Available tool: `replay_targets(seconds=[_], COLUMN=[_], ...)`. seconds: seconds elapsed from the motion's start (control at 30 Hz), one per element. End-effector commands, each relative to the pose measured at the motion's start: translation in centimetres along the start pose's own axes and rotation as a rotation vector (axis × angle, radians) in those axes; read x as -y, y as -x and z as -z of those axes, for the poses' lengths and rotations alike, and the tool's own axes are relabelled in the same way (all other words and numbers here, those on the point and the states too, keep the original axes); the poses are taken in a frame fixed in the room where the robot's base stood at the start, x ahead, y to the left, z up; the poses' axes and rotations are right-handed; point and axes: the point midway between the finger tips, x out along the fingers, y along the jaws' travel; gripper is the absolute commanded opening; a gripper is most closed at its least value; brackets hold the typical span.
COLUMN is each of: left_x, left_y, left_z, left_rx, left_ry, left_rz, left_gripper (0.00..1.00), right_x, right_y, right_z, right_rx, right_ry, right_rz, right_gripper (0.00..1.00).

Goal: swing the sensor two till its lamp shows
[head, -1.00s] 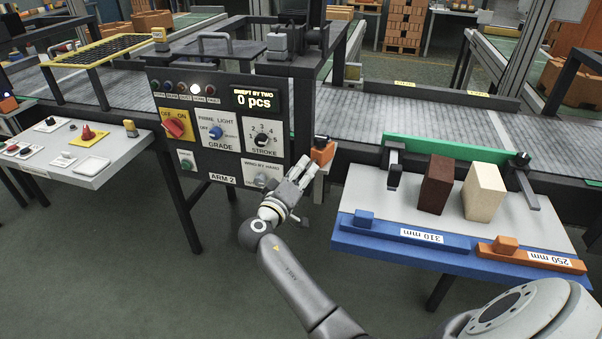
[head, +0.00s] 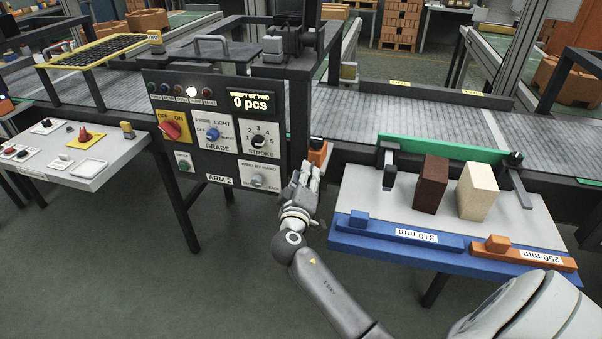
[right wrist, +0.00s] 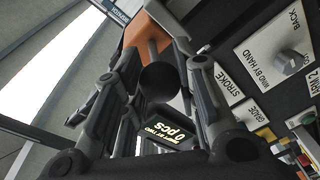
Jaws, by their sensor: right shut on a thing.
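Sensor two appears to be the orange block (head: 317,153) with a dark top, at the right edge of the black ARM 2 panel (head: 222,178). In the right wrist view the orange block (right wrist: 140,38) has a grey stalk and a dark round knob (right wrist: 160,82). My right gripper (head: 308,168) is just below the block; in the wrist view its fingers (right wrist: 157,90) are shut around the knob. No lit lamp shows on the block's visible sides. Its far side is hidden. My left gripper is not in view.
The panel carries a lamp row with a white one (head: 191,91) lit, a "0 pcs" display (head: 249,101), and several knobs. Right of it, a table (head: 345,200) holds a dark brick (head: 430,183), a cream brick (head: 477,190) and blue and orange gauges. A conveyor (head: 400,120) runs behind.

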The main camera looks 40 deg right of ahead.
Motion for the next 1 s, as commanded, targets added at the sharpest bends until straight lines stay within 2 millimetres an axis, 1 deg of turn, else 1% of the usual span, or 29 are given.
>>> replay_targets(seconds=[0.3,0.33,0.5,0.83,0.93,1.0], left_x=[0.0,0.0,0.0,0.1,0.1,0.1], left_y=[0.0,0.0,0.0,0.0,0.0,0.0], left_z=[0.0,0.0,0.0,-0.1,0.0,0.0], left_rx=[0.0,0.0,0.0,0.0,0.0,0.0], left_ry=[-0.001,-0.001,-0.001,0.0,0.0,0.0], left_rz=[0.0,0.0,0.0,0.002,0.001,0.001], left_gripper=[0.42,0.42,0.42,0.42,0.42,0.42], right_x=[0.1,0.1,0.1,0.0,0.1,0.1], right_y=[0.1,0.1,0.1,0.2,1.0,2.1], right_z=[-0.2,-0.2,-0.1,-0.1,-0.1,-0.1], right_rx=[-0.005,-0.005,-0.006,-0.006,-0.007,-0.006], right_ry=[0.001,0.002,0.001,0.0,-0.001,0.001], right_rz=[0.007,0.007,0.006,0.005,0.007,0.007], right_gripper=[0.0,0.3,0.51,0.51,0.51,0.51])
